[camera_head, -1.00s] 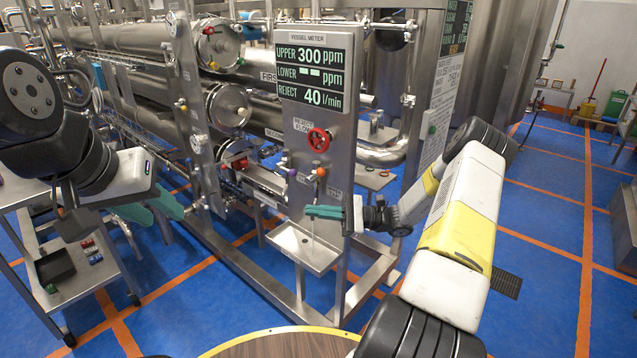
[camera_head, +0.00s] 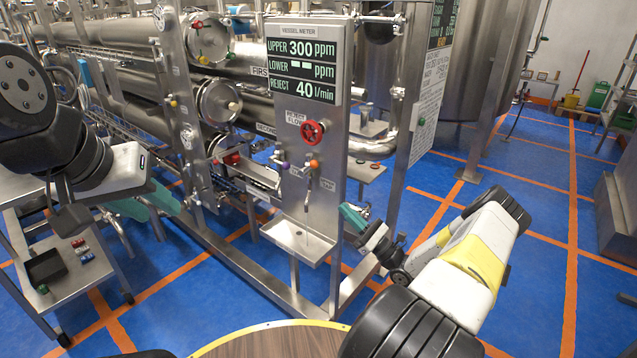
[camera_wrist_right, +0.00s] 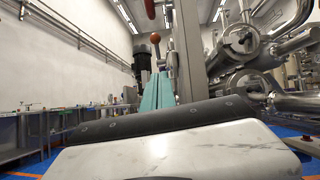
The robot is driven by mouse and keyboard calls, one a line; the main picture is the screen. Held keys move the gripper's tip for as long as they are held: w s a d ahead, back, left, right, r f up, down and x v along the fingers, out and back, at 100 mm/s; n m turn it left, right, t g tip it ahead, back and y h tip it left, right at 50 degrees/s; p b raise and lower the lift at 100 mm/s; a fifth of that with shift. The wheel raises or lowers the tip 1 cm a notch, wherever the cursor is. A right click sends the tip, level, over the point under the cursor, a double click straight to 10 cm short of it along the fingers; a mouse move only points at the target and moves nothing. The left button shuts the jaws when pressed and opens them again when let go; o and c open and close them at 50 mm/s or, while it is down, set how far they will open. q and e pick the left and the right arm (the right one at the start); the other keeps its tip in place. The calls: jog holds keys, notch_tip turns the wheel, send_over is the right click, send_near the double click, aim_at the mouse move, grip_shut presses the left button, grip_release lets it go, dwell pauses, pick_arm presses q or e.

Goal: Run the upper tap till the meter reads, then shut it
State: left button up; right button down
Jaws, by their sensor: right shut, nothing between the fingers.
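The vessel meter (camera_head: 302,68) reads UPPER 300 ppm, dashes for LOWER, and REJECT 40 l/min. Below it, a tap with an orange knob (camera_head: 315,164) and one with a purple knob (camera_head: 285,166) sit over a steel drip tray (camera_head: 318,250). Their small labels are unreadable, and I cannot tell whether water runs. My right gripper (camera_head: 352,216) is shut and empty, right of the tray and apart from the taps. Its teal fingers (camera_wrist_right: 157,92) show in the wrist view, with an orange-red ball knob (camera_wrist_right: 155,38) beyond. My left gripper (camera_head: 148,203) is open and empty at the left.
A red handwheel (camera_head: 312,132) is on the panel above the taps. Steel pipes and vessels (camera_head: 120,95) fill the back. A steel cart (camera_head: 85,285) with a black bin (camera_head: 46,267) stands at lower left. A round wooden top (camera_head: 275,342) is in front. Blue floor is clear at right.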

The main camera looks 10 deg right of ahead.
aim_at(316, 161)
jog(key=s+r+x, duration=0.1)
jog(key=r+x, duration=0.1)
jog(key=x, duration=1)
jog(key=shift+d+r, duration=0.15)
jog(key=shift+r, duration=0.05)
jog(key=shift+r, duration=0.15)
jog(key=r+g+h, duration=0.1)
jog(key=g+h, duration=0.1)
jog(key=w+r+g+h, duration=0.1)
jog(key=r+g+h, duration=0.1)
jog(key=a+r+g+h, duration=0.1)
jog(key=shift+w+a+r+m+g+h, duration=0.2)
jog(key=shift+w+m+g+h, duration=0.1)
jog(key=shift+g+h, duration=0.1)
jog(key=shift+w+a+r, duration=0.15)
jog(key=shift+w, duration=0.1)
jog(key=shift+r, duration=0.1)
dwell(0.4)
